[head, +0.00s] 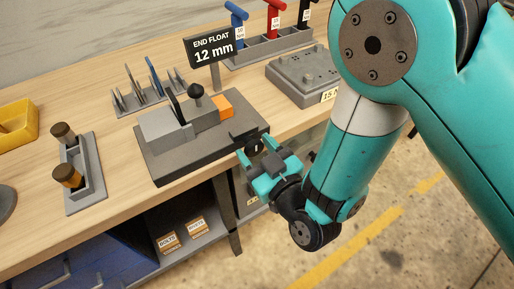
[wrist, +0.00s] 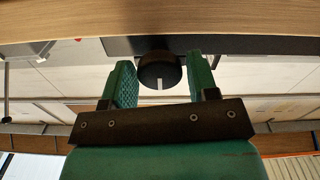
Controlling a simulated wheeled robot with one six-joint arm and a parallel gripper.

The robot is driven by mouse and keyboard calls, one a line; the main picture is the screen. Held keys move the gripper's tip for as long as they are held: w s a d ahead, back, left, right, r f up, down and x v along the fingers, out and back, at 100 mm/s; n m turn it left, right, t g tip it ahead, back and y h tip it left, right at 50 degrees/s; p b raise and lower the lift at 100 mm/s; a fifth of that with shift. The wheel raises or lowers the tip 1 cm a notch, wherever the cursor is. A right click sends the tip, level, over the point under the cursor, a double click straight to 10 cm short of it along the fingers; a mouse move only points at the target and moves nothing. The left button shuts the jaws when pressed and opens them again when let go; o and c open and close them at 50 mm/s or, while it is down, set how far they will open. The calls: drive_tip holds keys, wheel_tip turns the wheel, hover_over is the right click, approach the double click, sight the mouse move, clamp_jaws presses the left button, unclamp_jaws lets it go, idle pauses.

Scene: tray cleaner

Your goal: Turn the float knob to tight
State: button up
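The float knob (wrist: 160,68) is a dark round knob with a short white mark, which points down in the wrist view. In the head view, the knob (head: 254,147) is partly hidden by my gripper at the front right of a dark fixture base (head: 165,168). My gripper (head: 265,160) has teal fingers and is open. In the wrist view, the fingers of my gripper (wrist: 162,80) stand on either side of the knob, with narrow gaps; I cannot tell how far the tips reach along it. A sign (head: 212,49) on the fixture reads "END FLOAT 12 mm".
The wooden bench (head: 110,200) also holds a grey slotted rack (head: 148,97), a holder with two dark-capped cylinders (head: 85,190), a yellow bin (head: 15,125), a grey plate block (head: 300,78) and colored tools in a rack (head: 270,46). Open floor (head: 400,240) lies in front.

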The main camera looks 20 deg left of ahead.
drive_tip(key=c, duration=0.5)
drive_tip(key=shift+c, duration=0.2)
